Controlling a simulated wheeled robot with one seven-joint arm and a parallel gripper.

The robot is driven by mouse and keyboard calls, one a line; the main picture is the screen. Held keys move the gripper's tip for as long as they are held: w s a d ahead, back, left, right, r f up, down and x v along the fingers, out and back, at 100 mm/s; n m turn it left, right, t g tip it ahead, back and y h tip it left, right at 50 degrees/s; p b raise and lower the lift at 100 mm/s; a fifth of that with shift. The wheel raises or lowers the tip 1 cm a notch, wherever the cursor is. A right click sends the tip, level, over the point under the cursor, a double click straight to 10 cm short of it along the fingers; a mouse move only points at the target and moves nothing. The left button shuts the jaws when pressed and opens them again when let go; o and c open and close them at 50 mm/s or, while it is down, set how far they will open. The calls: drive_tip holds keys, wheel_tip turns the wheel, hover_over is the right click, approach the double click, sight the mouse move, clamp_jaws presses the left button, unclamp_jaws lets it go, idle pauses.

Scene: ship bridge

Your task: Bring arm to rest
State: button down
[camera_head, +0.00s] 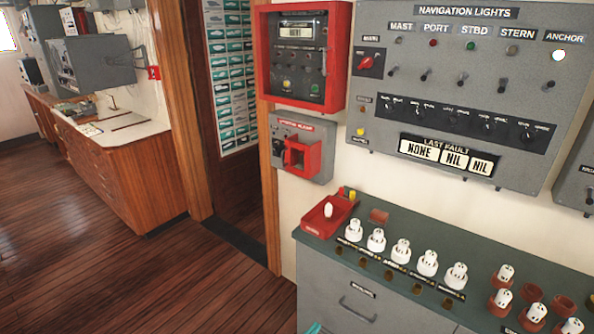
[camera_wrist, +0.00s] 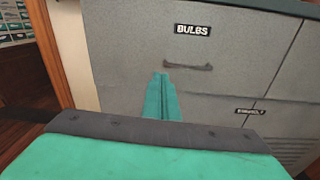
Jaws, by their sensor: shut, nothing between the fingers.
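My gripper (camera_wrist: 161,98) shows in the wrist view as two teal fingers pressed together, shut and empty. It points toward the grey cabinet front, below the dark handle of the drawer (camera_wrist: 130,50) labelled "BULBS". I cannot tell how far the fingertips are from the cabinet. In the head view only a small teal tip of my gripper (camera_head: 314,328) shows at the bottom edge, in front of the cabinet. The rest of my arm is out of that view.
The grey cabinet (camera_head: 335,275) carries a red tray (camera_head: 329,215) and several white bulbs in holders on its dark green top. A navigation lights panel (camera_head: 455,85) hangs above. Open wooden floor (camera_head: 130,270) lies to the left, with a wooden counter (camera_head: 125,165) beyond.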

drive_tip(key=s+a+f+m+y, duration=0.2)
drive_tip(key=s+f+m+y, duration=0.1)
drive_tip(key=s, duration=0.5)
drive_tip(key=s+a+f+m+g+y, duration=0.15)
drive_tip(key=s+f+m, duration=0.25)
drive_tip(key=s, duration=0.4)
drive_tip(key=s+a+f+m+y, duration=0.2)
drive_tip(key=s+f+m+y, duration=0.1)
drive_tip(key=s, duration=0.5)
drive_tip(key=s+a+r+m+t+y, duration=0.1)
drive_tip(key=s+r+m, duration=0.3)
drive_tip(key=s, duration=0.2)
drive_tip(key=s+a+r+m+y, duration=0.1)
drive_tip(key=s+r+m+y, duration=0.1)
drive_tip(key=s+r+m, duration=0.4)
drive_tip(key=s+d+r+m+t, duration=0.2)
drive_tip(key=s+r+m, duration=0.5)
drive_tip(key=r, duration=0.4)
drive_tip(key=shift+s+r+m, duration=0.15)
drive_tip(key=shift+m, duration=0.25)
